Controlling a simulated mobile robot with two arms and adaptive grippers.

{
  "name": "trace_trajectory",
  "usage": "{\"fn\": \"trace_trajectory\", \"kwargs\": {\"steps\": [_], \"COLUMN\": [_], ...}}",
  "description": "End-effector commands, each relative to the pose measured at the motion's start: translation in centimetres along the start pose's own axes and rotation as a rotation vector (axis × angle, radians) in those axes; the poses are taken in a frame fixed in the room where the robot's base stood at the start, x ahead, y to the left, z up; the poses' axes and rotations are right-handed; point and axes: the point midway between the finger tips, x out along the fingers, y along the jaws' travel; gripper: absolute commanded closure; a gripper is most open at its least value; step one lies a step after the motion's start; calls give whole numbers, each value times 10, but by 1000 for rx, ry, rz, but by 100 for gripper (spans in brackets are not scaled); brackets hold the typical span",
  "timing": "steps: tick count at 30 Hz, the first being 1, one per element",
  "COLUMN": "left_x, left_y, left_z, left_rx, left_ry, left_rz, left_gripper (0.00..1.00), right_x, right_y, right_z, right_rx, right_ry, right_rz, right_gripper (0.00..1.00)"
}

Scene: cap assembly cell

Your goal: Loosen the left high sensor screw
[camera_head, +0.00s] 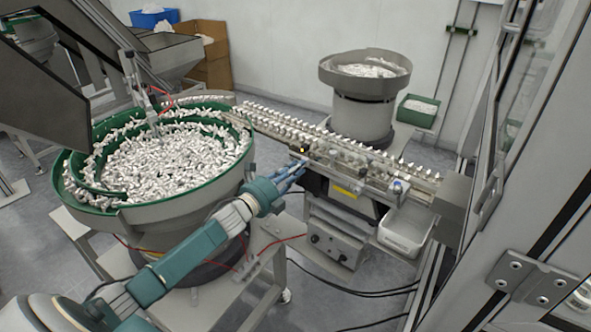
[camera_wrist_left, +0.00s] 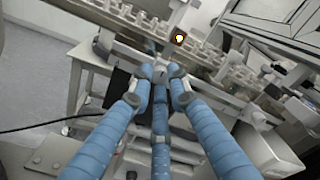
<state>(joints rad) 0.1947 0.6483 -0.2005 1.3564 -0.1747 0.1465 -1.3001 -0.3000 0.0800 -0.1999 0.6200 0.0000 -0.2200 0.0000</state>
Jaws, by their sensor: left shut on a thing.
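My left gripper (camera_head: 298,166) reaches in from the left to the near side of the feeding rail (camera_head: 375,163). Its blue fingers come together in the left wrist view (camera_wrist_left: 160,76), with their tips shut on a small grey screw (camera_wrist_left: 159,68) at the rail's side. The fingertips cover most of the screw, so its turn cannot be told. My right gripper is in neither view.
A green-rimmed bowl feeder (camera_head: 225,185) full of white caps stands close beside my left arm. A second bowl feeder (camera_head: 365,115) stands behind the rail. A white bin (camera_head: 405,228) hangs below the rail's right end. A machine frame (camera_head: 545,190) closes off the right.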

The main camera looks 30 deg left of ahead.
Motion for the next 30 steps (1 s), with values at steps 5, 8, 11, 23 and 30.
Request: {"fn": "trace_trajectory", "kwargs": {"steps": [5, 8, 11, 23, 30], "left_x": [0, 0, 0, 0, 0], "left_y": [1, 1, 1, 0, 0], "left_z": [-2, -2, -2, -2, -2], "left_rx": [-67, -129, -209, -587, -816], "left_ry": [3, 3, 3, 3, 2], "left_rz": [1, 1, 2, 3, 3], "left_gripper": [100, 100, 100, 100, 100], "right_x": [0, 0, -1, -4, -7], "right_y": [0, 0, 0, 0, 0], "right_z": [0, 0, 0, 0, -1], "right_rx": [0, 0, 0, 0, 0], "right_ry": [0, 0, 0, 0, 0], "right_rz": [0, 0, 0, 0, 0], "right_gripper": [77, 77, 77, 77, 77]}}
